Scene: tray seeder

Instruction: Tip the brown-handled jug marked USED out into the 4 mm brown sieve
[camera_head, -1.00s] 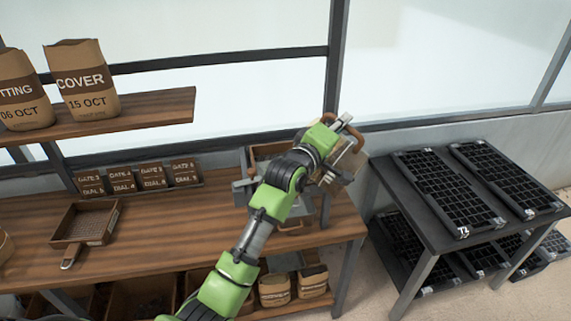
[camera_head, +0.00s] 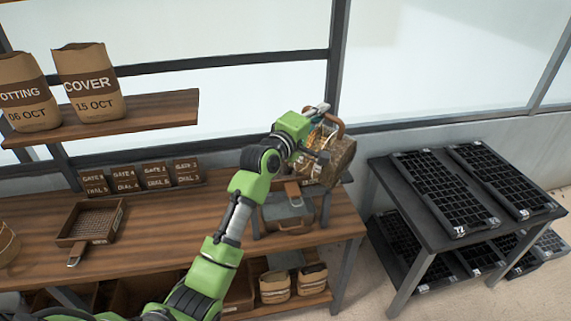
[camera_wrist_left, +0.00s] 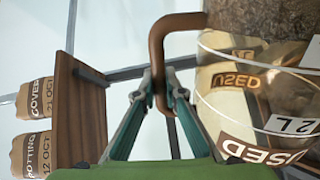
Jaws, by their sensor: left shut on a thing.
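My left gripper (camera_head: 320,117) is shut on the brown handle of the clear jug (camera_head: 340,163), held in the air at the bench's right end. The wrist view shows the gripper (camera_wrist_left: 158,92) on the handle, with USED and 2L marks on the jug (camera_wrist_left: 225,103). The jug looks tilted. Brown granular material shows at its end; I cannot tell whether any falls. A brown-framed sieve (camera_head: 97,222) with mesh and a short handle lies on the bench at left, well away from the jug. Its size mark is not readable. My right gripper is not in view.
A grey and brown apparatus (camera_head: 287,208) stands on the bench below and left of the jug. Several gate cards (camera_head: 140,178) stand along the back. Paper bags (camera_head: 88,85) sit on the shelf. Black seed trays (camera_head: 440,190) lie on the right table. The bench middle is clear.

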